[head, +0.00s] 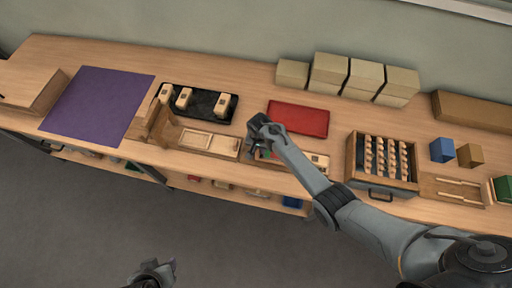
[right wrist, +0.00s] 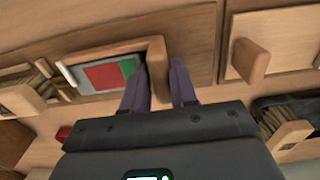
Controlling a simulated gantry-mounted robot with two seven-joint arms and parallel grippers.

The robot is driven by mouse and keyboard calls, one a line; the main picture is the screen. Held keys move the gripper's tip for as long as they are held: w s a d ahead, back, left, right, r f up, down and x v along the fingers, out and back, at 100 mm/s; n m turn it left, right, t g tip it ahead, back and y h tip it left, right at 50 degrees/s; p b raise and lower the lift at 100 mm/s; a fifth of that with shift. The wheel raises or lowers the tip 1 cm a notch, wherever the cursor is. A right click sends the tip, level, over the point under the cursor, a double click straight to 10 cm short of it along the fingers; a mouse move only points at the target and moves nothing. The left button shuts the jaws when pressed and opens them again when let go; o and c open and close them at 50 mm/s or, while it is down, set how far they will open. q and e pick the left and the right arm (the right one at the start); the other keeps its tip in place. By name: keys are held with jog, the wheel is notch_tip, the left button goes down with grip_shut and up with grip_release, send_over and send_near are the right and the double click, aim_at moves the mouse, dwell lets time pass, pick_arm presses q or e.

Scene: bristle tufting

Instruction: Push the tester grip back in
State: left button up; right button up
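My right gripper (head: 260,146) reaches down over the front of the bench, at the small tester with its coloured window. In the right wrist view the tester's window (right wrist: 108,75) shows red and green inside a wooden frame. A wooden bar (right wrist: 156,62), which looks like the tester grip, stands at the frame's right end. My right gripper (right wrist: 160,72) has its two fingers apart, one on each side of this bar. A thin gap seems to show on the right; contact on the left is unclear. My left gripper (head: 158,270) is low in the head view, over the floor, away from the bench.
A wooden fixture (head: 208,143) stands left of the tester and a slotted rack (head: 386,160) right of it. Behind are a red tray (head: 298,118) and a black tray (head: 205,110) with wooden blocks. A purple mat (head: 98,105) lies clear at left.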

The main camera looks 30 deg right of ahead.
jog(key=shift+o, duration=1.3)
jog(key=shift+d, duration=0.1)
jog(key=shift+r, duration=0.1)
jog(key=shift+r, duration=0.25)
notch_tip(320, 180, up, 10)
jog(key=p, duration=0.1)
jog(key=shift+p, duration=0.3)
